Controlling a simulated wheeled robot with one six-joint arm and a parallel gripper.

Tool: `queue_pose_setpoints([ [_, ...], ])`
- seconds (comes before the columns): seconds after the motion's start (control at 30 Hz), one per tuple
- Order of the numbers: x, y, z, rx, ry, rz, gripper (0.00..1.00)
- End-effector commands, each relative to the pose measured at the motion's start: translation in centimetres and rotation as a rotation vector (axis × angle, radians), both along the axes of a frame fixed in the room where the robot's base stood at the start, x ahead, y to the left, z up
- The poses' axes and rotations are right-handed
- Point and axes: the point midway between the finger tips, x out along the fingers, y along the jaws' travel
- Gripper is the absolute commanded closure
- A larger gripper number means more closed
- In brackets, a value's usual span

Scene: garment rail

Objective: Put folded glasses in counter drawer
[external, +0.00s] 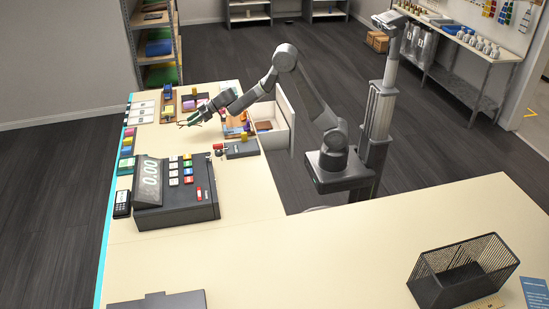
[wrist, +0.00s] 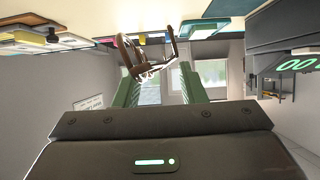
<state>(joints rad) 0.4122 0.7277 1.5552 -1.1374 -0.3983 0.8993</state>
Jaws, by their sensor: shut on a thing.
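The folded glasses (wrist: 126,50) have a dark brown frame and sit between my gripper's green fingers in the wrist view. My gripper (wrist: 157,78) is shut on them. In the external view my gripper (external: 194,116) holds the glasses (external: 183,123) out over the far part of the counter, left of the drawer. They look very small there, and I cannot tell their exact height above the counter. The counter drawer (external: 284,137) is pulled open on the counter's right side, with a brown item inside it.
A cash register (external: 175,192) stands on the near counter, with a card reader (external: 122,204) to its left. Small coloured boxes (external: 235,127) lie between my gripper and the drawer. A black mesh basket (external: 463,271) stands at the front right. The front counter's middle is clear.

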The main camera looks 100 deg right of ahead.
Motion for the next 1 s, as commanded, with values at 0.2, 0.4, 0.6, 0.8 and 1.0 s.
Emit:
queue_pose_setpoints([
  [0.2, 0.0, 0.1, -4.4, 0.002, 0.003, 0.002, 0.88],
  [0.4, 0.0, 0.1, -8.3, 0.001, 0.003, 0.0, 0.88],
  [0.6, -2.2, 0.0, -7.9, -0.001, 0.0, -0.002, 0.91],
  [0.8, -4.5, -0.2, -6.3, 0.0, 0.0, -0.001, 0.92],
  [1.0, -5.8, -0.2, -5.6, 0.0, 0.0, -0.001, 0.92],
])
